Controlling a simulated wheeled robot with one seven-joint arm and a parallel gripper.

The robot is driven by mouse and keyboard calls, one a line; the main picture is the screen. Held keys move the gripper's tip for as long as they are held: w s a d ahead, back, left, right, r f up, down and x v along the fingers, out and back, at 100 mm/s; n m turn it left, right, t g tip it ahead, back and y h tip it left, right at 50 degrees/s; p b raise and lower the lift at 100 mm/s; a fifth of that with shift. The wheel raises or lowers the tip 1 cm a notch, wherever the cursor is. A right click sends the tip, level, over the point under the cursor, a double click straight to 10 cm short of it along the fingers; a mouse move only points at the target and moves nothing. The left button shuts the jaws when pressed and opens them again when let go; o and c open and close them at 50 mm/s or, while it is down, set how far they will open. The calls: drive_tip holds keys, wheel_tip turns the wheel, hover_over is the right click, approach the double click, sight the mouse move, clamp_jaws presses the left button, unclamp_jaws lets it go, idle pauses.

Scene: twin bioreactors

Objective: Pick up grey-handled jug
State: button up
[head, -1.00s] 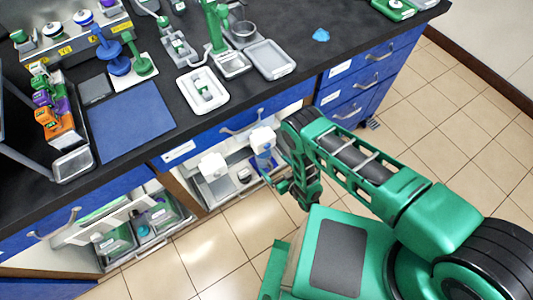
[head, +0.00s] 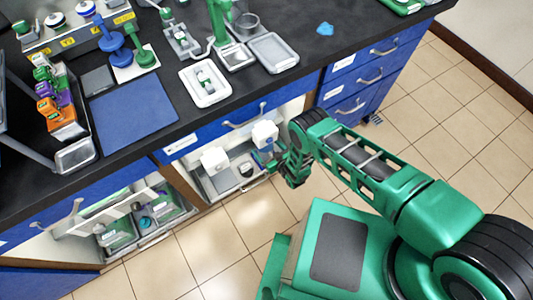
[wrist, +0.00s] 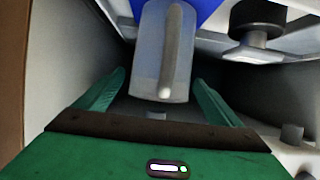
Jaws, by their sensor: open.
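The jug (wrist: 150,60) is a clear, greyish vessel with a pale grey upright handle (wrist: 172,50) facing the wrist camera. A blue part shows behind its upper end. My gripper (wrist: 159,80) is open, with one green finger to each side of the jug. A gap shows between each finger and the jug, so it is not gripped. In the head view my gripper (head: 270,164) is at the mouth of the open cupboard under the bench. A white-topped vessel (head: 265,132) stands beside it there; I cannot tell for certain whether this is the jug.
Another white-topped item (head: 215,160) stands left in the cupboard. In the wrist view a black knob-like part (wrist: 257,20) is at upper right and a pale cupboard wall (wrist: 58,70) is close on the left. The bench top (head: 300,75) overhangs the cupboard. The tiled floor (head: 230,235) is clear.

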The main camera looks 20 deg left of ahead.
drive_tip(key=c, duration=2.2)
drive_tip(key=shift+o, duration=0.2)
drive_tip(key=shift+r, duration=0.1)
